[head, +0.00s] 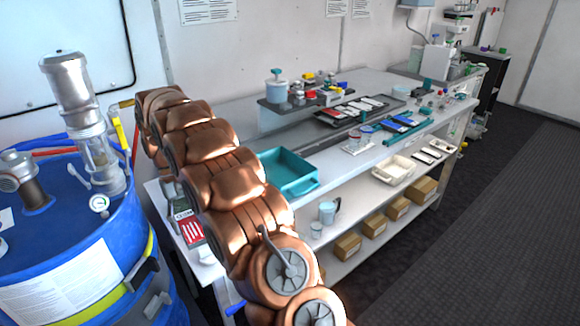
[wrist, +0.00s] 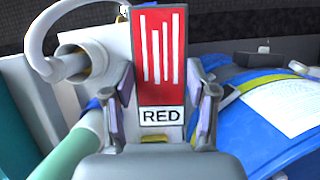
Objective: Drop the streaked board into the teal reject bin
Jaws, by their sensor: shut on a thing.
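The streaked board (wrist: 159,55) is a red panel with white vertical streaks and a white label reading RED at its near end. In the wrist view it stands out between the two fingers of my gripper (wrist: 162,110), which is shut on it. The teal bin (head: 290,172) is an open tray on the near end of the bench, right of my arm. I see nothing inside the visible part of it.
A blue drum (head: 75,235) with a metal pump stands at left; its blue side also shows in the wrist view (wrist: 240,125). The bench holds several small containers and dark boards (head: 350,110). Boxes (head: 347,247) sit on the lower shelf. Floor at right is clear.

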